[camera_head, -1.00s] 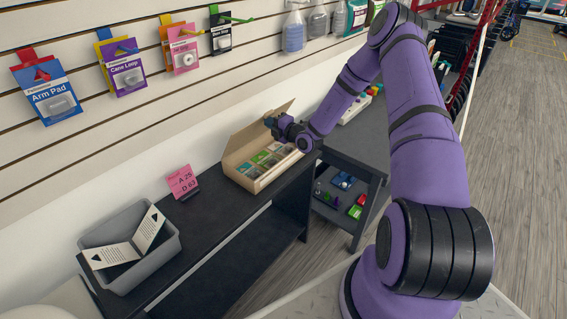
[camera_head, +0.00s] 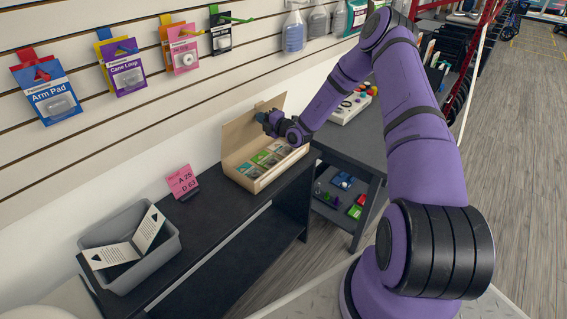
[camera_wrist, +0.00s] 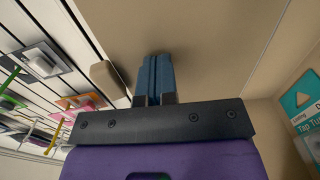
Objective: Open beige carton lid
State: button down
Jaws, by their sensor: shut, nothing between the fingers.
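The beige carton (camera_head: 244,177) stands on the dark shelf against the slatted wall. Its lid (camera_head: 240,129) is raised and stands up at the back, leaning near the wall, and several colourful packets (camera_head: 266,158) show inside. My gripper (camera_head: 266,118) is in front of the lid, above the packets. In the wrist view the closed fingers (camera_wrist: 156,75) point at the lid's beige inner face (camera_wrist: 205,50), with nothing between them. I cannot tell whether the fingertips touch the lid.
A grey bin (camera_head: 165,258) with cards and a pink price sign (camera_head: 183,182) stand left of the carton. A white tray with coloured knobs (camera_head: 350,106) is on the grey table to the right. Hanging packets (camera_head: 124,68) line the wall above.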

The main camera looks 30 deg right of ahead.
aim_at(255, 123)
jog(key=shift+w+a, duration=0.1)
jog(key=shift+w, duration=0.1)
dwell(0.3)
jog(key=shift+x, duration=1.9)
jog(key=v, duration=1.4)
jog(key=shift+r, duration=0.15)
